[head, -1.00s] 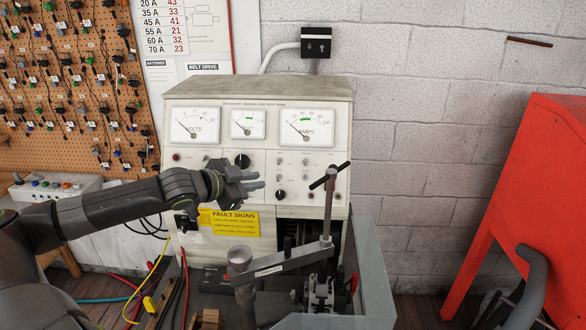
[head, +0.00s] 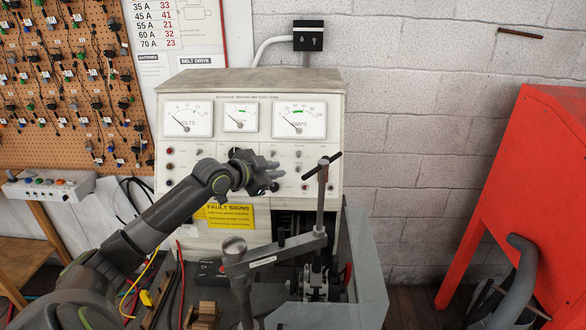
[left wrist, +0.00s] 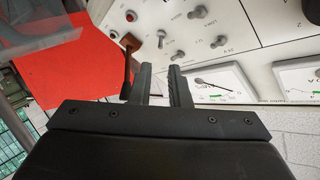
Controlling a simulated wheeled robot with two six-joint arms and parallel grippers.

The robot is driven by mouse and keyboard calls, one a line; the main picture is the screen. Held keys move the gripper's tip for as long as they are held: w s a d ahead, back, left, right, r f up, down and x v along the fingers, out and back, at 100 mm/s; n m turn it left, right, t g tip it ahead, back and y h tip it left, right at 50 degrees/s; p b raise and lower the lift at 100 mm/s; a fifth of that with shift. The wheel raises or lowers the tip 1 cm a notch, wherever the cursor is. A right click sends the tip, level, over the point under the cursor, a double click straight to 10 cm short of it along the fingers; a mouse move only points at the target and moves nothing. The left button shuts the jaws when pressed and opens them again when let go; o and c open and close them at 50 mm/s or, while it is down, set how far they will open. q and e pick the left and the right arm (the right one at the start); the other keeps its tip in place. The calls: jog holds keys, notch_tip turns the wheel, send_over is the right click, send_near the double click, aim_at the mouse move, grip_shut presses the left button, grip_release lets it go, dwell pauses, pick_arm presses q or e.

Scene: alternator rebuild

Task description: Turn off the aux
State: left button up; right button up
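The test bench's white control panel (head: 255,160) carries several small toggle switches, knobs and lamps below three meters. My left gripper (head: 274,176) is in front of the panel's lower middle, fingers pointing right, and hides part of the controls. In the left wrist view, its two fingers (left wrist: 160,70) are apart with nothing between them. A toggle switch (left wrist: 161,38) shows beyond the fingertips, and another toggle (left wrist: 218,41) shows to its right. No contact is visible. My right gripper is not in view.
A metal post with a black T-handle (head: 322,166) stands right of my left gripper, close to the panel. A yellow fault-signs label (head: 230,216) is below. A red cabinet (head: 530,190) stands at the right. A pegboard with hanging parts (head: 65,90) is at the left.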

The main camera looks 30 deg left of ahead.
aim_at(297, 167)
pick_arm(q)
jog(key=b+x, duration=0.3)
jog(key=x, duration=0.4)
jog(key=shift+a+f, duration=0.1)
jog(key=shift+f, duration=0.1)
jog(key=shift+w+b, duration=0.45)
jog(key=shift+w, duration=0.05)
grip_shut()
